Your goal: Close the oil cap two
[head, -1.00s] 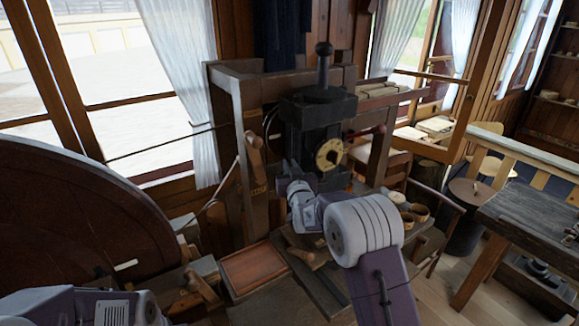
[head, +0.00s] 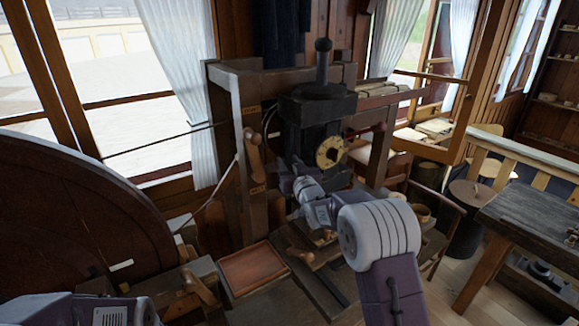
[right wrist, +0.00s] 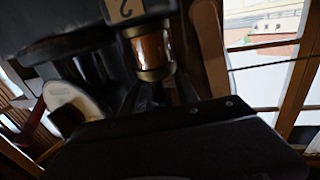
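A dark machine head (head: 317,110) with a round yellowish dial (head: 329,152) stands in a wooden frame. In the right wrist view, a copper-coloured cup with brass rims (right wrist: 153,52) hangs beside a plate marked 2 (right wrist: 125,9); it appears to be the oil cap two fitting. Whether its cap is open is unclear. My right gripper (right wrist: 158,92) is just below the cup, with its dark fingers apart on either side of its lower end; contact cannot be made out. The right gripper also shows, small and dark, by the machine's lower left (head: 286,182). My left gripper is out of view.
A large wooden wheel (head: 75,215) fills the left side. A reddish tray (head: 252,268) lies on the bench below the machine. A wooden handle (head: 253,152) is on the frame's left post. A workbench (head: 530,220) stands at the right.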

